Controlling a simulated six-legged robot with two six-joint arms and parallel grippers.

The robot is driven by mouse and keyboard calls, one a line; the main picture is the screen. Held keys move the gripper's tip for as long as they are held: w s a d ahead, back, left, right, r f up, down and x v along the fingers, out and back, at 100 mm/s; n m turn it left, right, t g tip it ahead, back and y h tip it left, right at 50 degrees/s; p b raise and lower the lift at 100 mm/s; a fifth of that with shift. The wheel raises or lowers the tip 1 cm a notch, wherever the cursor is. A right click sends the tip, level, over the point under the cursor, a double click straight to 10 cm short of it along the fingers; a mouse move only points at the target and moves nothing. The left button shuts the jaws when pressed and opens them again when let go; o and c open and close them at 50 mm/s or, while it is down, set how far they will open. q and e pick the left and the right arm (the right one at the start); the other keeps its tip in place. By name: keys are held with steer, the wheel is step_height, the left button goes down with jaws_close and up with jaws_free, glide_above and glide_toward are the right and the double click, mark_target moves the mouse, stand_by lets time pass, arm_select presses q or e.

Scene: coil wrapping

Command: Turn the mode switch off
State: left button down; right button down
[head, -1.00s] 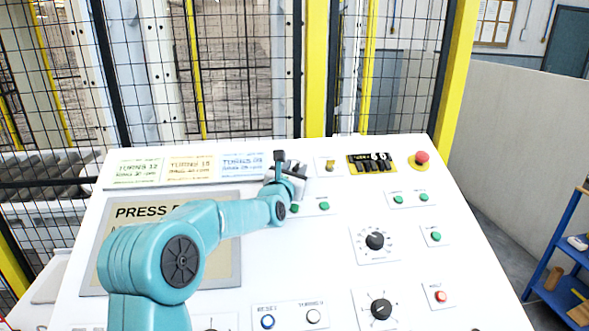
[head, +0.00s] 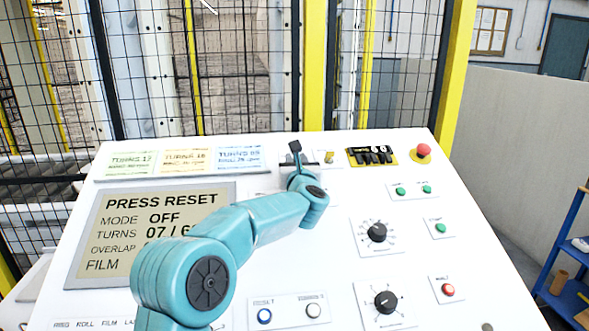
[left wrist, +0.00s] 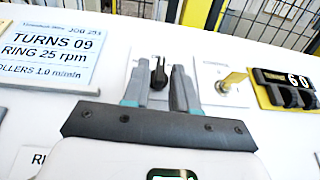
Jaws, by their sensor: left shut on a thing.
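The mode switch, a black knob (left wrist: 157,70) on a white plate, stands between the two fingers of my left gripper (left wrist: 160,88) in the left wrist view. The gripper is shut on this knob. In the head view my left gripper (head: 308,166) is at the top of the sloped white panel, and its wrist mostly hides the switch. The panel's display (head: 150,225) reads PRESS RESET, MODE OFF and TURNS 07; its lower right is hidden by my arm. My right gripper is not in view.
A brass key switch (left wrist: 232,80) and a yellow-framed counter (left wrist: 288,90) sit just right of the gripper. A red mushroom button (head: 423,151) is farther right. Job cards (head: 187,160) stand to the left. Dials and buttons fill the panel's right; mesh fencing stands behind.

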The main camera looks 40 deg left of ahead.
arm_select(q)
steer(key=shift+r+n+y, duration=0.1)
steer(key=shift+n+y, duration=0.2)
steer(key=shift+n, duration=0.1)
steer(key=c, duration=1.2)
jaws_free()
steer(key=shift+d, duration=0.1)
steer(key=shift+s+d+f, duration=0.15)
steer(key=shift+d+f, duration=0.05)
steer(key=b+v, duration=0.2)
steer(key=v, duration=0.3)
steer(key=b+v, duration=0.1)
steer(key=v, duration=0.3)
steer(key=b+v, duration=0.2)
steer(key=v, duration=0.3)
steer(key=shift+s+d+r+b, duration=0.15)
steer(key=shift+d+r+b, duration=0.1)
steer(key=shift+d+b, duration=0.15)
steer(key=shift+s+d, duration=0.35)
steer(key=shift+d, duration=0.05)
